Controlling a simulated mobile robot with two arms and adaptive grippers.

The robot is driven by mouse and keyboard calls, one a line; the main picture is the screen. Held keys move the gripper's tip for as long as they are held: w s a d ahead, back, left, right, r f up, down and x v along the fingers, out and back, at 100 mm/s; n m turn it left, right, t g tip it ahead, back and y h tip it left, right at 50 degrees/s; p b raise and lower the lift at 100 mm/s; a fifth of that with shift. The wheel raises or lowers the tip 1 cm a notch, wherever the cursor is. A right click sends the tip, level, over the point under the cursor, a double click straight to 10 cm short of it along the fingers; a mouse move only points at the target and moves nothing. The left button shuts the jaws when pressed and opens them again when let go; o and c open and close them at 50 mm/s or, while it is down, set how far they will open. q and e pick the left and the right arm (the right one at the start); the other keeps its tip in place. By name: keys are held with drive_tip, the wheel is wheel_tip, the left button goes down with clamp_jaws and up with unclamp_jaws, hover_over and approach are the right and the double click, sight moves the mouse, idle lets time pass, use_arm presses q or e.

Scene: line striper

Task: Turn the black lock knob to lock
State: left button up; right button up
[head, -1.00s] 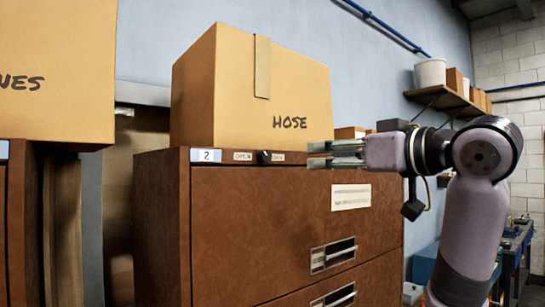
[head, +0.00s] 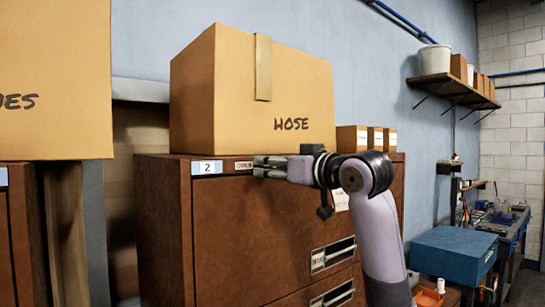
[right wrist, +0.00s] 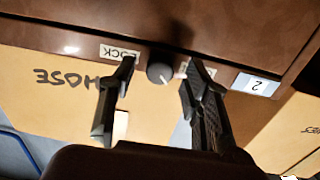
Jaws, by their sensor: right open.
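The black lock knob (right wrist: 160,73) sits on the top front edge of the brown cabinet (head: 255,225). A pale mark on the knob's face points to the lower right in the right wrist view. That view is upside down and shows a LOCK label (right wrist: 120,52) to the knob's left. A second label to its right is partly hidden by a finger. My right gripper (right wrist: 159,66) is open, with one finger on each side of the knob; I cannot tell whether they touch it. In the head view my right gripper (head: 258,167) hides the knob. My left gripper is not in view.
A cardboard HOSE box (head: 225,100) stands on the cabinet just above the gripper. Small boxes (head: 360,139) stand to its right. Another cabinet with a large box (head: 60,90) is at the left. A blue chest (head: 452,255) and a workbench are at the right.

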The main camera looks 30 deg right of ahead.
drive_tip(key=shift+w, duration=0.4)
clamp_jaws()
idle(0.4)
